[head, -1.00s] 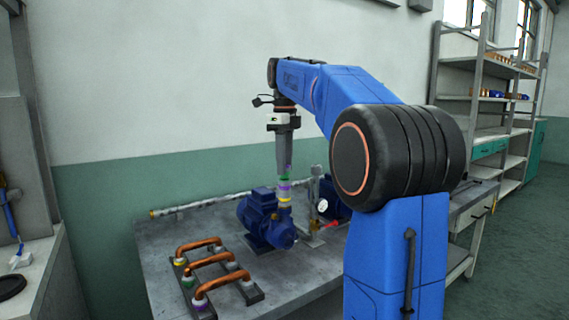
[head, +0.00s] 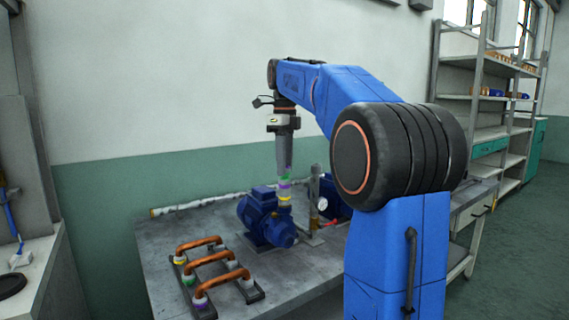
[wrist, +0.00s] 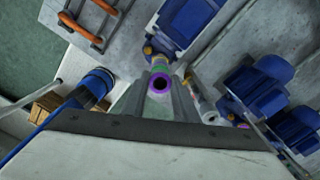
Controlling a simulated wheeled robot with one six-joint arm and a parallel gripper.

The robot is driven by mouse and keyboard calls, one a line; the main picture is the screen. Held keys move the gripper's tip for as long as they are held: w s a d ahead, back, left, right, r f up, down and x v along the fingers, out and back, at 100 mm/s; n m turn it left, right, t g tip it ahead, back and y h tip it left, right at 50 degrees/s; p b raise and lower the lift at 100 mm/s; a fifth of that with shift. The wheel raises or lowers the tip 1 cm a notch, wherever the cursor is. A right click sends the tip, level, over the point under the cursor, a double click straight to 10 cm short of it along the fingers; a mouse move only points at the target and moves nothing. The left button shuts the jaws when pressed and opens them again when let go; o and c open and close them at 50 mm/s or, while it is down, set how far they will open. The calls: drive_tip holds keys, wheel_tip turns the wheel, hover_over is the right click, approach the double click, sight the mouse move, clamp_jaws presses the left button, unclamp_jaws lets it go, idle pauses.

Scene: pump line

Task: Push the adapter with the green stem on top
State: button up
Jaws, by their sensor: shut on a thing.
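My gripper (head: 286,168) points straight down over the blue pump (head: 263,220) and is shut on an adapter (head: 285,178) with a green band. Below the green are a purple band and a pale, yellowish part, in line above the pump's outlet. I cannot tell which bands belong to the adapter and which to the fitting under it, or whether they are fully seated. In the wrist view the adapter's open top (wrist: 160,83) shows as a purple ring with a dark hole between the fingers. The fingers hide part of its side.
A rack with several copper pipe bends (head: 210,265) lies at the left front of the grey bench (head: 165,245). Right of the pump stand a grey upright (head: 314,190), a gauge (head: 322,204) and another blue pump (head: 336,199). A long pipe lies along the wall.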

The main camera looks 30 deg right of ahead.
drive_tip(key=shift+f, duration=0.3)
idle(0.6)
drive_tip(key=o, duration=1.1)
drive_tip(key=shift+o, duration=0.2)
drive_tip(key=shift+r, duration=2.95)
